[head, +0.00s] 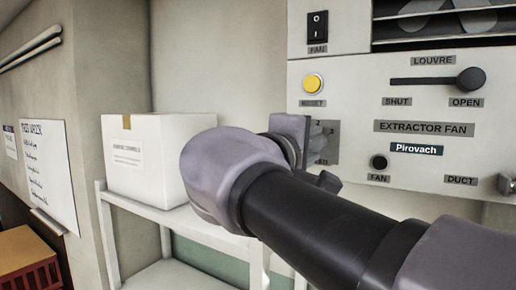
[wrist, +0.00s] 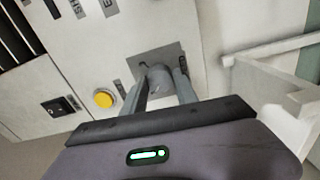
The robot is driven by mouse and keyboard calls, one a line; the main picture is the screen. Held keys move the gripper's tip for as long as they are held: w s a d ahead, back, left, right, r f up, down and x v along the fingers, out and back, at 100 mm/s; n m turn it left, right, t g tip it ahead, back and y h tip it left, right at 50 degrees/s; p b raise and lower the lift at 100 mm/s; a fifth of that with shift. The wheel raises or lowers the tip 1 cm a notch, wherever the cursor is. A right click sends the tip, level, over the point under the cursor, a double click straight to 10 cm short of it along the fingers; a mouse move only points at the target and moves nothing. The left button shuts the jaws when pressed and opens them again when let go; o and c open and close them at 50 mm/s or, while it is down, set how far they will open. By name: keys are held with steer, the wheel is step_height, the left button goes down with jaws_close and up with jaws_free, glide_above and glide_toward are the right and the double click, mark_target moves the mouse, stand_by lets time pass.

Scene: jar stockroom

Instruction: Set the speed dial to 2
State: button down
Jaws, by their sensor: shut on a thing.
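The speed dial (wrist: 157,77) is a grey round knob on a dark grey plate (wrist: 141,58) on the extractor fan panel, seen in the wrist view. My gripper (wrist: 164,84) is shut on it, with one finger on each side of the knob. In the head view, my wrist and gripper hide the dial. The dial's setting cannot be told.
On the panel (head: 450,195) are a black FAN switch (head: 317,27), a yellow RESET button (head: 313,84) and a louvre lever (head: 435,81) with its knob at OPEN. A white box (head: 146,160) stands on a white shelf (head: 205,222) left of my arm.

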steer(key=m+b, duration=0.2)
steer(key=b, duration=0.1)
steer(key=shift+f, duration=0.3)
steer(key=m+b, duration=0.5)
steer(key=m, duration=0.1)
steer(key=m+b, duration=0.1)
steer(key=b, duration=0.1)
steer(key=shift+r+m, duration=0.25)
steer(key=shift+m, duration=0.15)
steer(key=shift+r, duration=0.1)
steer(key=c, duration=0.9)
jaws_free()
steer(key=shift+c, duration=0.2)
steer(key=shift+d, duration=0.1)
